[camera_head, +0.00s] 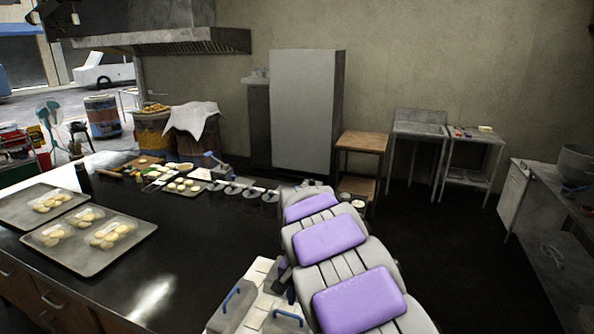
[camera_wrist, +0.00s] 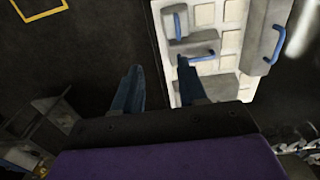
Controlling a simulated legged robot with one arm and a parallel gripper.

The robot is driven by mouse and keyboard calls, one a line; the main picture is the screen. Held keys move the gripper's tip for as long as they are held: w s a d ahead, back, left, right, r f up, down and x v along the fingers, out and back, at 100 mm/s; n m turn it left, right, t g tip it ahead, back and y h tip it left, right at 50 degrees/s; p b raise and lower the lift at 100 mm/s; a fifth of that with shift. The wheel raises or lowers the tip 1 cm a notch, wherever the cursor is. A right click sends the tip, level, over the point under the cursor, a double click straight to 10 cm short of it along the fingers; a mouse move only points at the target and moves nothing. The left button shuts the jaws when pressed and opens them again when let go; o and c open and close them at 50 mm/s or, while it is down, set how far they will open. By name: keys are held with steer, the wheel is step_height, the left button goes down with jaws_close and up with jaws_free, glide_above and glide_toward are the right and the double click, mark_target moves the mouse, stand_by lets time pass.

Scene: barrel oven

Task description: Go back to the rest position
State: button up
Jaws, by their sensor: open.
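My gripper (camera_wrist: 157,88) shows in the wrist view with its two dark blue-grey fingers apart and nothing between them. It hangs over the dark floor, beside the edge of a pale tiled surface (camera_wrist: 231,45) that carries grey blocks with blue handles (camera_wrist: 262,35). In the head view my arm, grey with purple pads, reaches forward from the bottom right, and my fingers are not clearly seen there. The pale tiled surface also shows in the head view (camera_head: 262,290), just left of my arm.
A long dark counter (camera_head: 190,235) fills the left, with trays of dough (camera_head: 92,262) on it. A tall grey cabinet (camera_head: 305,110), a small wooden table (camera_head: 362,142) and metal tables (camera_head: 420,130) stand along the back wall. Dark floor right of my arm is clear.

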steer(key=s+d+r, duration=0.3)
steer(key=s+d, duration=0.2)
steer(key=s, duration=0.3)
steer(key=s+d+r, duration=0.3)
steer(key=s+d, duration=0.3)
steer(key=s, duration=0.2)
steer(key=s+d+f+n+g, duration=0.1)
steer(key=s+n, duration=0.3)
steer(key=s, duration=1.8)
steer(key=shift+d+f+g, duration=0.3)
steer(key=shift+d+f, duration=0.35)
steer(key=shift+d, duration=0.05)
steer(key=shift+w, duration=0.1)
